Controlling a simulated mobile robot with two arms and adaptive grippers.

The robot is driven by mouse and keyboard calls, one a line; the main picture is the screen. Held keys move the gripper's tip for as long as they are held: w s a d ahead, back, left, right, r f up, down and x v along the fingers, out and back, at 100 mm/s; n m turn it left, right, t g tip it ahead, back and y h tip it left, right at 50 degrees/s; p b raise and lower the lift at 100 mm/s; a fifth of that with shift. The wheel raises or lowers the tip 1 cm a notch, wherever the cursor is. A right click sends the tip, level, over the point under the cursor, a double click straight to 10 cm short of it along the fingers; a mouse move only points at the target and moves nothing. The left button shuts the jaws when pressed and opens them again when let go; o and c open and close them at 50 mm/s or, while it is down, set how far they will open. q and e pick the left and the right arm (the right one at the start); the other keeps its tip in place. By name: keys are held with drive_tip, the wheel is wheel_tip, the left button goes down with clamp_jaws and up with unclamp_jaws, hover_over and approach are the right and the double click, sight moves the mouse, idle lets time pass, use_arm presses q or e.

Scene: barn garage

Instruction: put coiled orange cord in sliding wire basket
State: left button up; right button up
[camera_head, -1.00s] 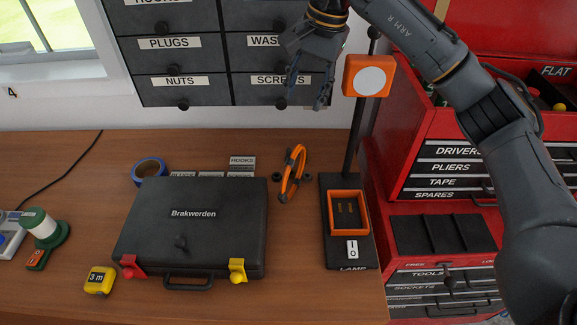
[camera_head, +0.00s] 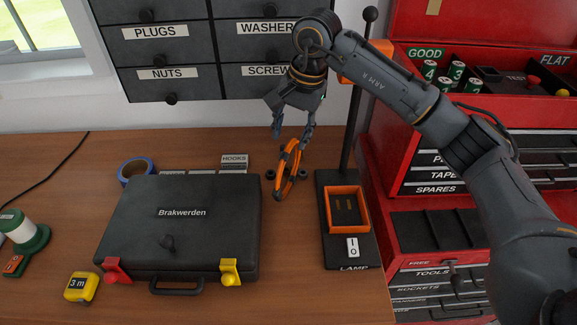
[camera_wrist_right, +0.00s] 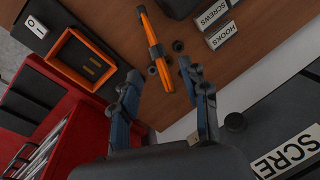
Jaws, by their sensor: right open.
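The coiled orange cord (camera_head: 287,170) stands on the wooden bench between the black case and the lamp base, with a dark band around it. It also shows in the right wrist view (camera_wrist_right: 160,70), beyond the fingertips. My right gripper (camera_head: 293,136) is open and points down just above the cord's top. In the right wrist view its two fingers (camera_wrist_right: 161,85) are spread apart with nothing held between them. I cannot tell whether a fingertip touches the cord. No sliding wire basket can be made out. My left gripper is out of view.
A black case (camera_head: 180,225) marked Brakwerden lies left of the cord. The lamp base (camera_head: 335,255) with an orange tray (camera_head: 347,230) stands right. A red tool chest (camera_head: 430,150) is farther right. Drawers (camera_head: 170,90) hang behind. Blue tape (camera_head: 135,170) lies at the left.

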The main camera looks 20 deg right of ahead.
sight(286, 150)
drive_tip(key=shift+w+a+f, duration=0.1)
drive_tip(key=shift+w+f, duration=0.05)
drive_tip(key=shift+f, duration=0.6)
drive_tip(key=shift+f+p, duration=0.25)
drive_tip(key=shift+p, duration=0.15)
drive_tip(key=f, duration=0.1)
drive_tip(key=f+p, duration=0.1)
drive_tip(key=f, duration=0.1)
drive_tip(key=f+p, duration=0.1)
drive_tip(key=shift+w+a+f, duration=0.15)
drive_tip(key=shift+w+a, duration=0.15)
drive_tip(key=shift+w, duration=0.05)
drive_tip(key=shift+f, duration=0.25)
clamp_jaws()
drive_tip(key=shift+r, duration=0.1)
